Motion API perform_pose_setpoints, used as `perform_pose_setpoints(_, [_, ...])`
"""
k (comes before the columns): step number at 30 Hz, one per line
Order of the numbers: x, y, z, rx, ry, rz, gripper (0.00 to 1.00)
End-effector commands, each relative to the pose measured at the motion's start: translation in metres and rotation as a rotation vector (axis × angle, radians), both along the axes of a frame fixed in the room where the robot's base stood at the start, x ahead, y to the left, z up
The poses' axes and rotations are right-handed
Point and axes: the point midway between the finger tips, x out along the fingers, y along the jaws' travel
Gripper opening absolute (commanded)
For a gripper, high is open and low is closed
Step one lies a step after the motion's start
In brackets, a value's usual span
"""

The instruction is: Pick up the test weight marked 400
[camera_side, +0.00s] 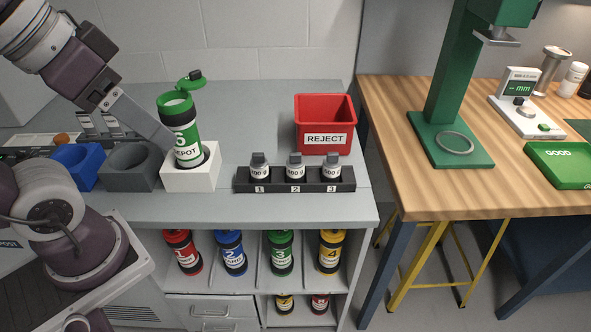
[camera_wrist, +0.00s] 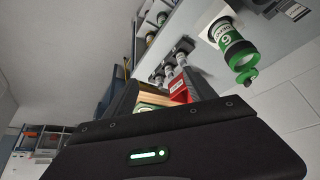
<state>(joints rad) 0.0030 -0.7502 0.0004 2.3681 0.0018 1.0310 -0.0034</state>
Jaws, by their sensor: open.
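Three grey test weights with dark tops and white labels stand upright in a black rack (camera_side: 315,187) on the grey bench: the weight at slot 1 (camera_side: 259,172), the weight at slot 2 (camera_side: 295,172) and the weight at slot 3 (camera_side: 330,172). Each label ends in "00 g", but the first digits are too small to read surely. The rack also shows in the wrist view (camera_wrist: 172,56), with the weights in it. My gripper (camera_side: 165,138) is open and empty, left of the rack, with its tips by the green tube. Its fingers show in the wrist view (camera_wrist: 162,95).
A green tube (camera_side: 184,135) with its lid open stands in a white holder (camera_side: 190,180), between my gripper and the rack. Blue (camera_side: 72,165) and grey (camera_side: 130,168) holders stand left. A red REJECT bin (camera_side: 324,112) is behind the rack. The bench's front strip is clear.

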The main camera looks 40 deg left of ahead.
Motion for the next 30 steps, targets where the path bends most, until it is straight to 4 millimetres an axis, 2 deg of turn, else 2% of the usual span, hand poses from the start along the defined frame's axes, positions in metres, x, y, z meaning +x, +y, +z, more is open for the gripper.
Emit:
perform_pose_setpoints(1, [0.002,0.000,0.016,0.000,-0.007,0.000,0.64])
perform_pose_setpoints(2, [0.004,-0.003,0.023,-0.013,-0.010,-0.012,0.64])
perform_pose_setpoints(3, [0.020,-0.018,0.025,-0.068,-0.039,-0.061,0.64])
perform_pose_setpoints(9, [0.095,-0.074,0.057,-0.311,-0.217,-0.163,0.64])
perform_pose_setpoints(12, [0.139,-0.093,0.072,-0.409,-0.311,-0.143,0.64])
perform_pose_setpoints(15, [0.186,-0.100,0.076,-0.457,-0.402,-0.063,0.64])
perform_pose_setpoints(18, [0.228,-0.094,0.068,-0.429,-0.479,0.058,0.64])
perform_pose_setpoints(22, [0.263,-0.070,0.045,-0.292,-0.558,0.225,0.64])
perform_pose_setpoints(26, [0.273,-0.038,0.024,-0.080,-0.614,0.368,0.64])
perform_pose_setpoints(30, [0.262,-0.003,0.015,0.196,-0.668,0.494,0.64])
